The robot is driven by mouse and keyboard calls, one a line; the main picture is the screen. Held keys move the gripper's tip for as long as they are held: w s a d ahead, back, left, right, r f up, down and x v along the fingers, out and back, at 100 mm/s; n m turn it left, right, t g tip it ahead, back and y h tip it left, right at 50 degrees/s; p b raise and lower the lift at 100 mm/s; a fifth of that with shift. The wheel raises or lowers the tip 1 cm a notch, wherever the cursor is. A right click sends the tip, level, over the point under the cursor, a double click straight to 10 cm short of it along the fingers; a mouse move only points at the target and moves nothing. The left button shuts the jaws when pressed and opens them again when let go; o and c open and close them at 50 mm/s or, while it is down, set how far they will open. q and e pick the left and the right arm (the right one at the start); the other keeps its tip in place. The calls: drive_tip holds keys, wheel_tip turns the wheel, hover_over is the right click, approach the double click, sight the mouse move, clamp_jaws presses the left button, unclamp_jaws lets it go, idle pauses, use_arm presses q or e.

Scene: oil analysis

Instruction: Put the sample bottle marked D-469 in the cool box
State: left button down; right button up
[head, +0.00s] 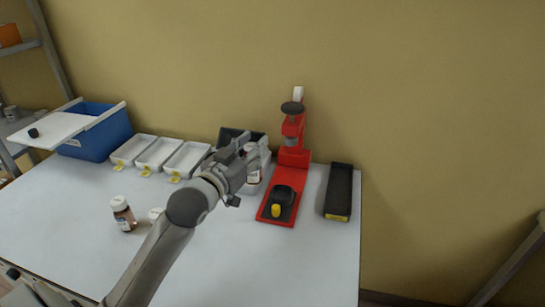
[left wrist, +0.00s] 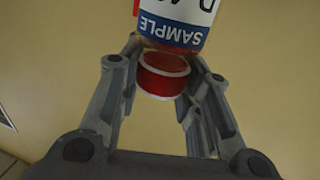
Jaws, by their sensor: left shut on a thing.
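The cool box (head: 108,139) is blue and stands at the back left of the table. Its top is at least partly open, and its white lid (head: 52,129) lies askew at the front left. My left gripper (head: 247,167) is shut on a sample bottle (head: 254,178), held above the table near the red stand. In the left wrist view the bottle (left wrist: 180,22) has a blue and white label reading "SAMPLE" and "D-4", upside down; the rest is cut off. A red round part (left wrist: 163,78) shows between the fingers. My right gripper is out of view.
A brown bottle with a white cap (head: 123,214) stands front left; another white cap (head: 155,214) is partly hidden by my arm. Three white trays (head: 158,154) with yellow tags stand right of the box. A red stand (head: 293,157) and black tray (head: 339,190) are at the right.

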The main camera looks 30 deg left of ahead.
use_arm(q)
drive_tip(key=shift+s+a+r, duration=0.35)
drive_tip(key=shift+s, duration=0.4)
drive_tip(key=shift+s+a+r, duration=0.4)
drive_tip(key=shift+s, duration=0.35)
drive_tip(key=shift+s+a+r, duration=0.35)
drive_tip(key=shift+s, duration=0.4)
